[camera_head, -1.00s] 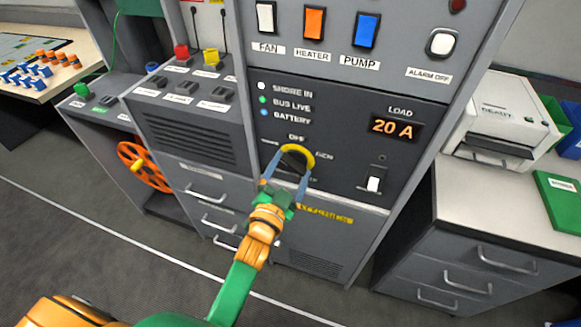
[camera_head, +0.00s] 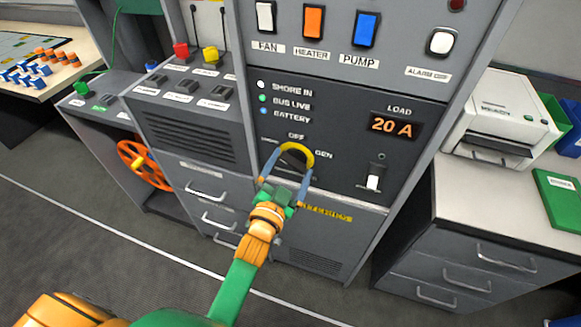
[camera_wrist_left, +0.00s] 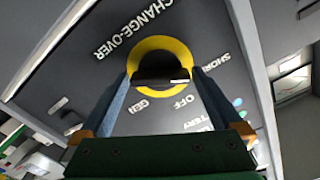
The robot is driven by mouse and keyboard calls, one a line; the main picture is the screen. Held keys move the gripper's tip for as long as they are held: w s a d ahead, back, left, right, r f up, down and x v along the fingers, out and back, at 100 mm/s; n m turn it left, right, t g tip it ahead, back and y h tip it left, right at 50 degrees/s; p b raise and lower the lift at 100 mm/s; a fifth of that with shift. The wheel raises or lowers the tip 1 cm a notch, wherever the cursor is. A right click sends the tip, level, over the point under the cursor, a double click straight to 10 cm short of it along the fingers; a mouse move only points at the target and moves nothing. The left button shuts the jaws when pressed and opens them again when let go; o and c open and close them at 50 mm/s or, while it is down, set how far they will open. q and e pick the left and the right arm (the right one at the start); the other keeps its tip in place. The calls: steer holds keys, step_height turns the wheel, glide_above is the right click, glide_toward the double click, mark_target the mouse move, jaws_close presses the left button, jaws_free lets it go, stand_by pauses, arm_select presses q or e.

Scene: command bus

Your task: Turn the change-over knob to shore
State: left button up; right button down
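The change-over knob is a dark bar (camera_wrist_left: 160,76) inside a yellow ring (camera_head: 310,155) on the grey panel. In the left wrist view the yellow ring (camera_wrist_left: 161,43) has the CHANGE-OVER lettering above, SHORE to its right, and OFF and GEN below it. The bar lies about level there, with a pale mark near its right end; I cannot tell which label it points to. My left gripper (camera_head: 288,163) is open in front of the knob. In the wrist view its blue-grey fingers (camera_wrist_left: 160,84) flank the bar's two ends; contact is unclear. My right gripper is out of view.
Above are FAN, HEATER and PUMP switches (camera_head: 314,22) and an alarm-off button (camera_head: 441,42). Right of the knob are a small white toggle (camera_head: 373,182) and a load display reading 20 A (camera_head: 391,125). An orange handwheel (camera_head: 135,160) is at left. A printer-like box (camera_head: 500,120) stands right.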

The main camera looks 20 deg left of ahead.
arm_select(q)
steer(key=s, duration=0.7)
steer(key=shift+a, duration=0.15)
steer(key=s+d+f+n+g+h+p, duration=0.15)
steer(key=s+f+g, duration=0.25)
steer(key=f, duration=0.7)
steer(key=s+f+g+y+p, duration=0.15)
steer(key=s+f+g, duration=0.3)
steer(key=f, duration=0.55)
steer(key=s+a+f+g+p, duration=0.1)
steer(key=s+f, duration=0.3)
steer(key=s, duration=0.4)
steer(key=s+a+f+n+g+p, duration=0.1)
steer(key=s+a+f+g, duration=0.2)
steer(key=s, duration=0.5)
steer(key=s+a+f+n+g+p, duration=0.1)
steer(key=s+a+f+g, duration=0.1)
steer(key=s+f+g, duration=0.2)
steer(key=s+f, duration=0.1)
steer(key=s, duration=0.2)
steer(key=shift+s+a+y, duration=0.3)
steer(key=shift+s, duration=0.1)
steer(key=shift+g, duration=0.25)
